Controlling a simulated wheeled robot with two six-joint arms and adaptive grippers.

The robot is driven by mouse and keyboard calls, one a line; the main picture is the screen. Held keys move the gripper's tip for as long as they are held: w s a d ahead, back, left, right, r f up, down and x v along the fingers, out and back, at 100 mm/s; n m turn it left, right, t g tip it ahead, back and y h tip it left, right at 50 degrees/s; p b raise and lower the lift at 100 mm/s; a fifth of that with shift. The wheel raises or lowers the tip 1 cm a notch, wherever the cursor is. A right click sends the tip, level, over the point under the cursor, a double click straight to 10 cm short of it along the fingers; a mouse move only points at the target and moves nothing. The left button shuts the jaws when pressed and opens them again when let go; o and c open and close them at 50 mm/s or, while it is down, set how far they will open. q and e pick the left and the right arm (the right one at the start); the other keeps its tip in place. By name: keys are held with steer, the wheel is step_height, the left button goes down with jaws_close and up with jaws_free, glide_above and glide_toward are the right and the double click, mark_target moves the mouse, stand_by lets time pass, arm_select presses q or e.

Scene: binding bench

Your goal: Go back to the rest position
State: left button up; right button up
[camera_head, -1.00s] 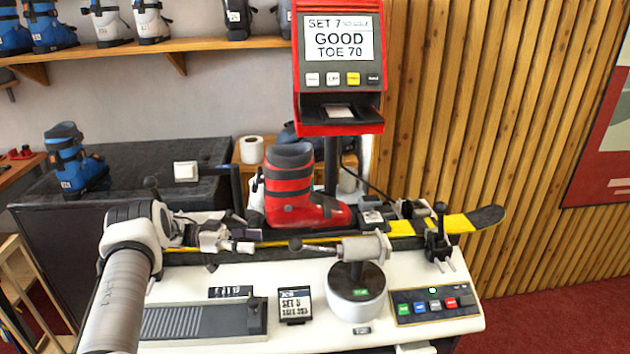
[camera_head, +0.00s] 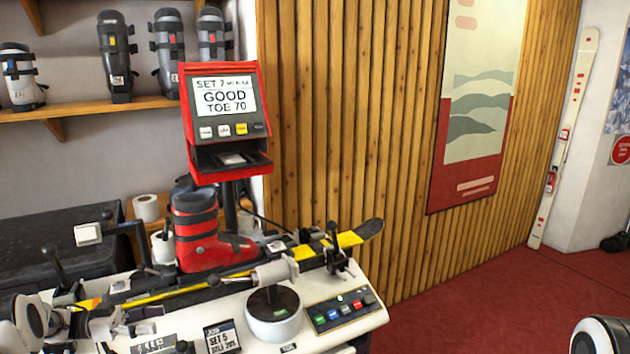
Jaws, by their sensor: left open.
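My left gripper (camera_head: 128,328) is at the lower left, low over the left end of the white bench (camera_head: 165,312). It looks empty, its jaws are open, and it is apart from the boot. The red ski boot (camera_head: 205,240) stands upright on the black and yellow ski (camera_head: 355,237), which lies along the bench. The red tester (camera_head: 225,142) behind it has a screen reading "SET 7", "GOOD", "TOE 70". My right gripper is out of view; only a rounded white and black part of me shows at the bottom right corner.
A round white post base (camera_head: 273,322), a button panel (camera_head: 342,311) and a "SET 5" card (camera_head: 221,337) sit on the bench front. A dark counter (camera_head: 50,255) is at the left. Red floor (camera_head: 490,290) is open at the right, beside the slatted wall (camera_head: 350,130).

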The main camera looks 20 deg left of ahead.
arm_select(q)
steer(key=w+d+f+n+t+h, duration=0.1)
steer(key=w+d+f+n, duration=0.15)
steer(key=d, duration=0.95)
steer(key=w+d+f+n+t, duration=0.1)
steer(key=w+d+n, duration=0.25)
steer(key=d, duration=0.85)
steer(key=s+d+f+n+t+y, duration=0.25)
steer(key=d+f+n+y, duration=0.25)
steer(key=d+f+y, duration=0.35)
steer(key=s+d+f+n+g+y, duration=0.15)
steer(key=s+f+g+y, duration=0.3)
steer(key=s+f, duration=0.65)
steer(key=s+a+g+y, duration=0.2)
steer(key=s+a+g, duration=0.1)
steer(key=s, duration=0.8)
steer(key=s+a+m+g+y, duration=0.1)
steer(key=s+a+g+y, duration=0.1)
steer(key=s, duration=0.8)
steer(key=a+g, duration=0.1)
steer(key=g, duration=0.1)
steer(key=shift+s+a+g, duration=0.3)
steer(key=shift+s+a, duration=0.05)
steer(key=shift+s, duration=0.05)
